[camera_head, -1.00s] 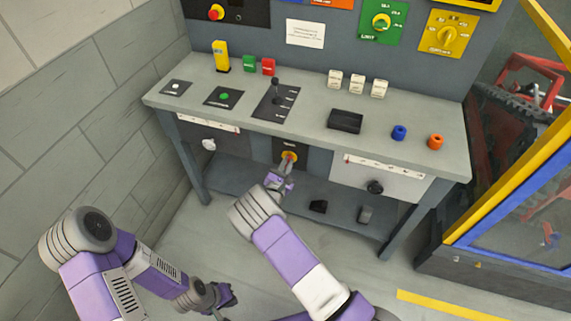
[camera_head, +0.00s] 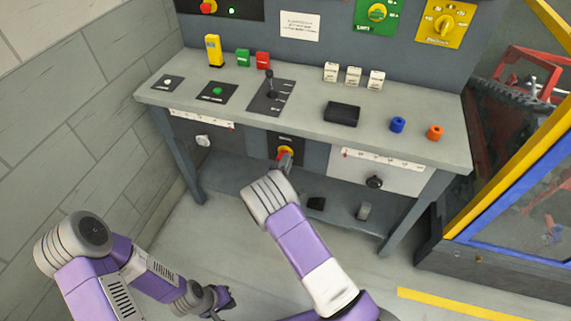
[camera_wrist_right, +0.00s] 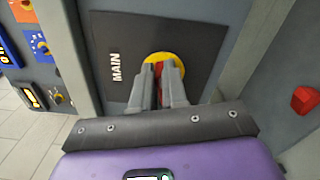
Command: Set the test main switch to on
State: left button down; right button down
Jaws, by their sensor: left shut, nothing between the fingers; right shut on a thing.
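The main switch is a yellow disc (camera_head: 284,152) with a red handle on a dark panel (camera_head: 270,146) under the bench front. In the right wrist view, the yellow disc (camera_wrist_right: 164,58) and the red handle (camera_wrist_right: 160,74) show beside the word MAIN, which reads sideways. My right gripper (camera_wrist_right: 161,82) is shut on the red handle, with a grey finger on each side; the fingers hide much of it. In the head view, my right gripper (camera_head: 286,160) is mostly hidden by its arm. My left gripper (camera_head: 226,297) is shut and empty, low near the floor.
The bench top (camera_head: 300,118) carries a black tray (camera_head: 342,112), a lever panel (camera_head: 271,97) and small coloured blocks. Drawer-like panels with knobs (camera_head: 374,182) flank the switch. A yellow-blue frame (camera_head: 510,150) stands at right.

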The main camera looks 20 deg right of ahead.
jog(key=shift+f+m+b, duration=0.15)
jog(key=shift+m+b, duration=0.05)
jog(key=shift+m, duration=0.6)
jog(key=shift+f+m+b, duration=0.15)
jog(key=shift+m+b, duration=0.05)
jog(key=shift+m, duration=0.6)
jog(key=c, duration=1.2)
grip_release()
jog(key=shift+o, duration=0.2)
jog(key=p+v, duration=0.2)
jog(key=v, duration=0.5)
jog(key=shift+s+a, duration=0.15)
jog(key=shift+s, duration=0.1)
